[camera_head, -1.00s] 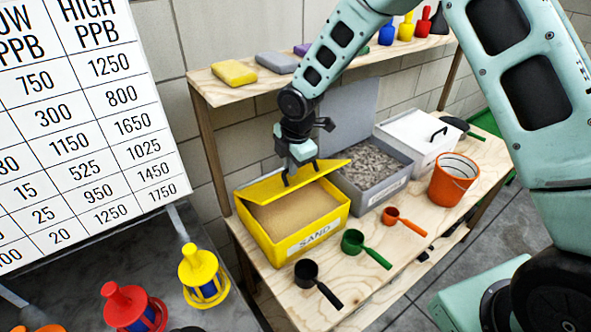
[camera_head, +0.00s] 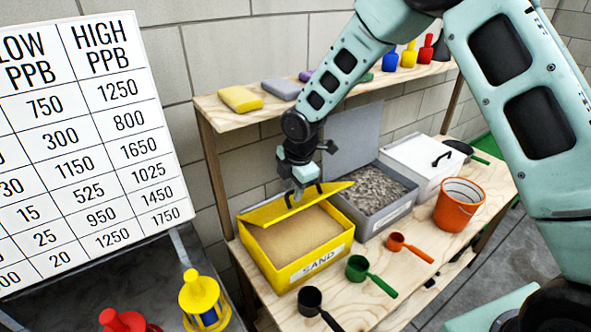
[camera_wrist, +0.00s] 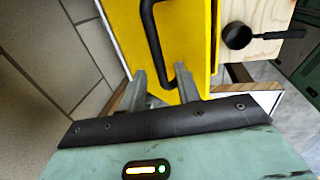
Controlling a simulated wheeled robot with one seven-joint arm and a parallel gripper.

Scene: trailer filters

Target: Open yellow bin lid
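The yellow bin (camera_head: 326,264), labelled SAND, stands on the wooden bench with sand in it. Its yellow lid (camera_head: 275,212) is raised partway and slants over the back of the bin, leaving much of the sand showing. A black handle (camera_wrist: 152,38) runs along the lid's outer face. My gripper (camera_head: 298,194) is at the lid's handle. In the wrist view its fingers (camera_wrist: 162,80) are apart, one on each side of the handle's near end, with gaps visible. Whether a finger touches the handle or lid cannot be told.
Right of the yellow bin stand an open grey bin (camera_head: 398,216), a white lidded bin (camera_head: 418,160) and an orange bucket (camera_head: 459,205). Black (camera_head: 310,298), green (camera_head: 358,268) and orange (camera_head: 396,242) scoops lie in front. A shelf (camera_head: 225,119) runs above. Lanterns (camera_head: 200,300) stand lower left.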

